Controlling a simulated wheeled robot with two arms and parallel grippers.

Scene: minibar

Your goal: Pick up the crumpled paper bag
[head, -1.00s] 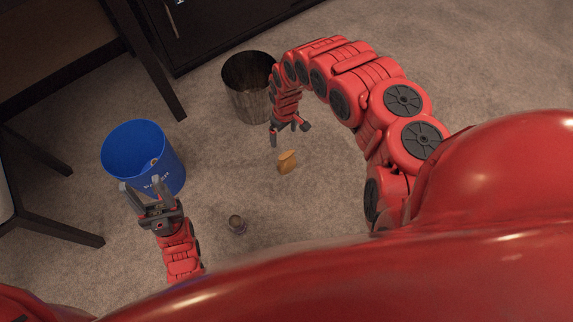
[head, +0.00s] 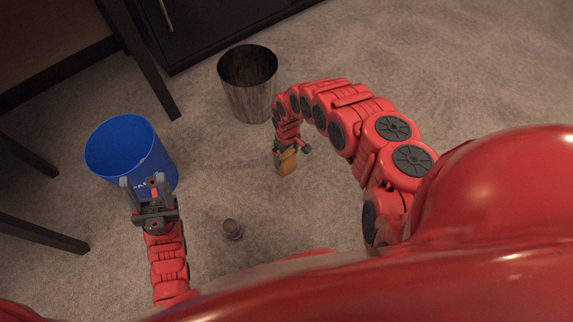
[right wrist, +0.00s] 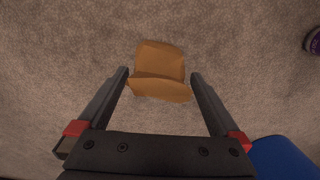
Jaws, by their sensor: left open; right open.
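The crumpled paper bag (head: 287,163) is small and orange-brown and is on the carpet in the middle of the head view. In the right wrist view the bag (right wrist: 160,70) lies ahead of and between the two fingertips. My right gripper (head: 292,150) is open right at the bag, one finger on each side; its fingers also show in the right wrist view (right wrist: 160,76). I cannot tell whether either finger touches the bag. My left gripper (head: 145,182) is open and empty, in front of the blue bin.
A blue bin (head: 160,165) stands at the left and a dark metal bin (head: 250,98) behind the bag. Dark furniture legs (head: 150,75) stand at the left. Carpet on the right is clear.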

